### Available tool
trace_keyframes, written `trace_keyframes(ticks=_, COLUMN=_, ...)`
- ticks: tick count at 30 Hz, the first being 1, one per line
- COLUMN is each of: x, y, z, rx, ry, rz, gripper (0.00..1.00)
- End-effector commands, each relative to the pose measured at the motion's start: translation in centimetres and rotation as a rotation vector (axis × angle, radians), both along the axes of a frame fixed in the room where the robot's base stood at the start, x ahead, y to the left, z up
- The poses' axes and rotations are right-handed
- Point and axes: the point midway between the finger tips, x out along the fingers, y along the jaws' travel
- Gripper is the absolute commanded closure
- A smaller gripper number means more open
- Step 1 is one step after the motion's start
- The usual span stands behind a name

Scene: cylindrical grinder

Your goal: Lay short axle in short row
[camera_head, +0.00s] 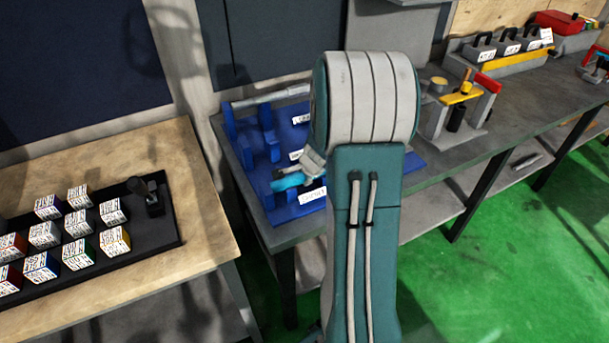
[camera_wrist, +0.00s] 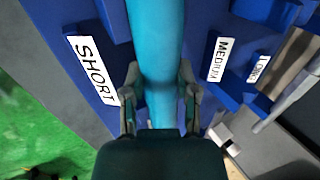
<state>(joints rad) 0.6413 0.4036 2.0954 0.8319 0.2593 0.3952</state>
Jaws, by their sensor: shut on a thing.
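My gripper (camera_wrist: 160,88) is shut on a bright cyan short axle (camera_wrist: 157,40), with one finger on each side of it. In the head view the axle (camera_head: 292,181) shows at the left of my arm, low over the near part of the blue rack (camera_head: 262,152). In the wrist view the axle runs between the SHORT label (camera_wrist: 92,70) and the MEDIUM label (camera_wrist: 219,59). I cannot tell whether it touches the rack's supports. Its far end is cut off by the frame, and my arm hides part of the rack in the head view.
A long grey axle (camera_head: 270,97) lies at the rack's back. The rack stands on a grey bench (camera_head: 290,233). A wooden table (camera_head: 205,235) with a black tray of small boxes stands at left. A yellow and red fixture (camera_head: 459,97) is at right.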

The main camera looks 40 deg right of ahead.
Motion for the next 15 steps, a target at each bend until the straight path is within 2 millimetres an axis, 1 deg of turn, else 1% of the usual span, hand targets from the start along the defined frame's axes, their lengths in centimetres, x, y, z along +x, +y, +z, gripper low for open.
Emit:
trace_keyframes(ticks=11, x=0.06, y=-0.08, z=-0.23, rx=-0.002, ry=-0.003, rz=-0.001, gripper=1.00)
trace_keyframes(ticks=12, x=0.00, y=-0.02, z=-0.27, rx=-0.002, ry=-0.001, rz=0.000, gripper=0.43)
trace_keyframes(ticks=13, x=0.02, y=-0.01, z=-0.26, rx=-0.002, ry=0.000, rz=0.000, gripper=0.29)
trace_keyframes(ticks=14, x=0.02, y=-0.01, z=-0.26, rx=-0.002, ry=-0.001, rz=0.000, gripper=0.26)
trace_keyframes(ticks=15, x=0.02, y=-0.03, z=-0.27, rx=-0.001, ry=-0.001, rz=0.000, gripper=0.26)
